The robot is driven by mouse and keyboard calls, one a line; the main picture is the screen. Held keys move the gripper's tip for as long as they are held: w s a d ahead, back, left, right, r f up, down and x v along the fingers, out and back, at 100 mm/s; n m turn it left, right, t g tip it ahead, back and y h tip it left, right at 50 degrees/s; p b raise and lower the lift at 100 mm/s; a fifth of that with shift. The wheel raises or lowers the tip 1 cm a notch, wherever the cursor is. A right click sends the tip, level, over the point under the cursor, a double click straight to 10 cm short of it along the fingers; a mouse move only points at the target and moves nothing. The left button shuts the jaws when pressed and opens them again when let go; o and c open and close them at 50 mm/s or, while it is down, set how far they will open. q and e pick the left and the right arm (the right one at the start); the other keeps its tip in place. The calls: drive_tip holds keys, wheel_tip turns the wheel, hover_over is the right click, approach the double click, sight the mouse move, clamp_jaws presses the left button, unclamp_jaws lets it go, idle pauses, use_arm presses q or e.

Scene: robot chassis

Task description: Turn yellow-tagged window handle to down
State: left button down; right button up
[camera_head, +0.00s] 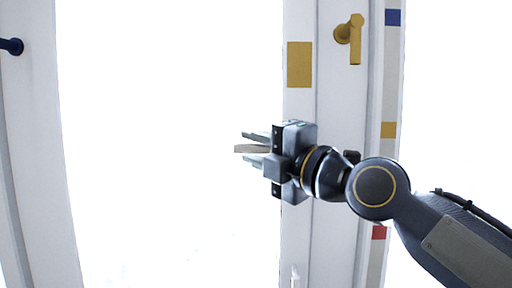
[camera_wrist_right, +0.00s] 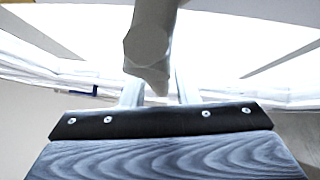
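A yellow tag (camera_head: 299,64) is on the white window frame in the head view. Below it, a pale beige bar (camera_head: 252,149), which looks like a handle, lies about level and points left. Its base is hidden behind my right gripper (camera_head: 254,148). The fingers are apart, one above and one below the bar, with narrow gaps showing. In the right wrist view the pale bar (camera_wrist_right: 150,45) reaches down between the fingers; I cannot tell if either touches it. My left gripper is not in view.
A yellow handle (camera_head: 353,40) points down on the frame at upper right. A dark blue handle (camera_head: 12,46) is at far left, and a white handle (camera_head: 295,277) at the bottom. Blue (camera_head: 392,17), yellow (camera_head: 388,130) and red (camera_head: 378,232) tags line the right strip.

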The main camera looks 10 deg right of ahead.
clamp_jaws()
